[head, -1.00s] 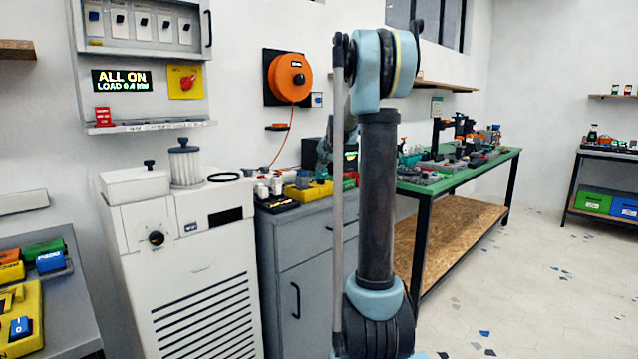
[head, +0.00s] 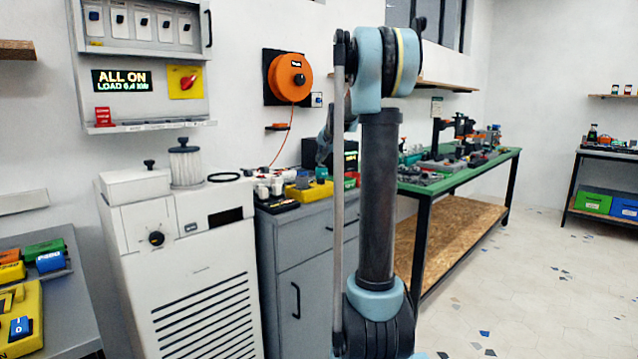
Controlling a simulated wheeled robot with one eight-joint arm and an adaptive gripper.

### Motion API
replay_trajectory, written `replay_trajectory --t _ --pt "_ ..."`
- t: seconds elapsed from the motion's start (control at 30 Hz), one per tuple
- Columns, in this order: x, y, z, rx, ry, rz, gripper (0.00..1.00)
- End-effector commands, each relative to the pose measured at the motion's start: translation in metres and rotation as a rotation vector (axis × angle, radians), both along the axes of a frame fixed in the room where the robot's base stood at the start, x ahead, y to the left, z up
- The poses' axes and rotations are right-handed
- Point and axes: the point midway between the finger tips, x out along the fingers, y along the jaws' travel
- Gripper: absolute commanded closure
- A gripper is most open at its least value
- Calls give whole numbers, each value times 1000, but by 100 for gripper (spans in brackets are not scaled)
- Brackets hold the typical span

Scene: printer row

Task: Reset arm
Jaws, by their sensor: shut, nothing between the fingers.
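My arm stands upright in the middle of the head view, with a dark upper link and light blue joints. Its far part bends back behind the upper link and comes out on the left side. My gripper (head: 321,171) is small and partly dark at the end of it, pointing down over the grey cabinet's top. It is shut and holds nothing. Its fingers are hard to make out against the things behind.
A grey cabinet (head: 292,245) carries a yellow block and small jars. A white machine (head: 205,285) stands left of it. A green-topped bench (head: 480,165) runs behind my arm. An orange reel (head: 290,76) hangs on the wall. Open floor lies at the right.

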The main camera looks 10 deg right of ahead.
Motion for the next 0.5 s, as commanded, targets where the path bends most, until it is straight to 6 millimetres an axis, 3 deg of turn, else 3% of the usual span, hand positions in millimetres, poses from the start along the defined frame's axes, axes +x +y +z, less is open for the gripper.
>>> replay_trajectory --t 0.17,0.27,0.37,0.5 --pt "-2 0 0 -1 2 2 100" --pt "-16 2 -2 -13 12 14 100" --pt "-44 6 -6 -35 35 36 100" --pt "-98 12 -16 -80 79 82 100"
